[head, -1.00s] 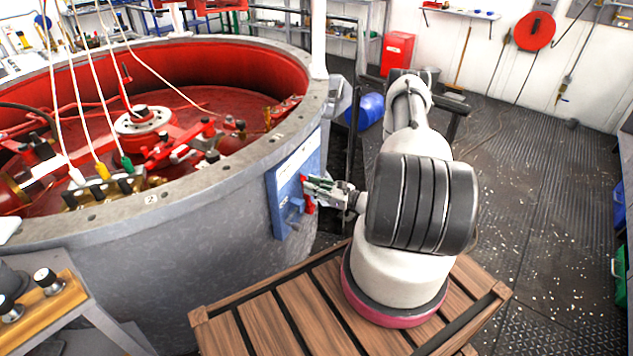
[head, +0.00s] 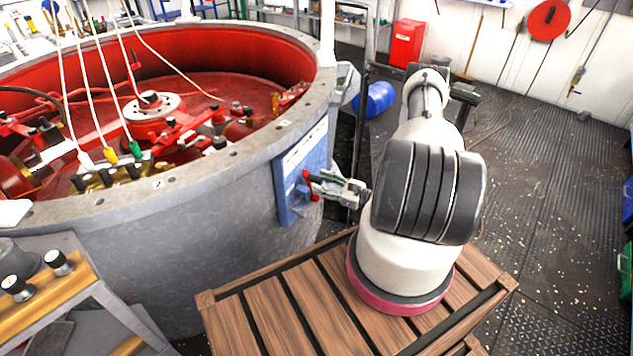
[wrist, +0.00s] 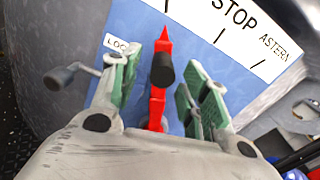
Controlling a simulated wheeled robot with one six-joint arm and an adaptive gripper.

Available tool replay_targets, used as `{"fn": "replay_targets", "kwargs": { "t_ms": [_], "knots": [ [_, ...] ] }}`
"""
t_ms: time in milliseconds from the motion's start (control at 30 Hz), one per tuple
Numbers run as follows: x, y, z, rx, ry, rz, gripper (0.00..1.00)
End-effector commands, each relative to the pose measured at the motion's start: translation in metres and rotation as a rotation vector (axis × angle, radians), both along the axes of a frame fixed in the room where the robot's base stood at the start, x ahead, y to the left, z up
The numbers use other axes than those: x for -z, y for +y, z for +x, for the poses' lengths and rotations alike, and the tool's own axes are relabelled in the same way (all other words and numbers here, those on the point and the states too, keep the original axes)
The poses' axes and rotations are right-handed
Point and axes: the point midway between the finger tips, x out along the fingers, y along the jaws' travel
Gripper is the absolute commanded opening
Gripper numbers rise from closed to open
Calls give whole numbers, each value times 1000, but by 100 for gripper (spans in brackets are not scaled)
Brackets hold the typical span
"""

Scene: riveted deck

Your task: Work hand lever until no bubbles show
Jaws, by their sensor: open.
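A blue panel (head: 288,200) is mounted on the outside of the big grey drum. In the wrist view the panel (wrist: 190,40) has a white scale reading STOP and ASTERN. A red pointer lever with a black knob (wrist: 158,72) stands in front of it, its tip up near the scale. My gripper (wrist: 163,90) is open, with one green-padded finger on each side of the red lever and gaps between. In the head view my gripper (head: 316,187) is at the panel and partly covers the lever. A small grey crank handle (wrist: 72,76) is left of the fingers. No bubbles are visible.
The open grey drum (head: 215,172) has a red interior with machinery and white hoses. A slatted wooden platform (head: 290,310) is below my arm. A bench with black knobs (head: 45,290) is at lower left. A blue barrel (head: 375,100) stands behind; floor at right is mostly clear.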

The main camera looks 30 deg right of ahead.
Motion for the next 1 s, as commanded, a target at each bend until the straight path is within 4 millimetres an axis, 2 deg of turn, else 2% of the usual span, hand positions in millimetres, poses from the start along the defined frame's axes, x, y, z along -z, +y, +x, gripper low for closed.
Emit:
{"fn": "replay_targets", "kwargs": {
  "t_ms": [200, 400, 600, 1000],
  "knots": [
    [-1, -29, -42, 6, -2, 0, 45],
    [-1, -45, -69, 0, -4, 0, 45],
    [-1, -49, -77, -3, -4, 0, 45],
    [-1, -49, -76, -2, -4, 0, 45]
  ]
}}
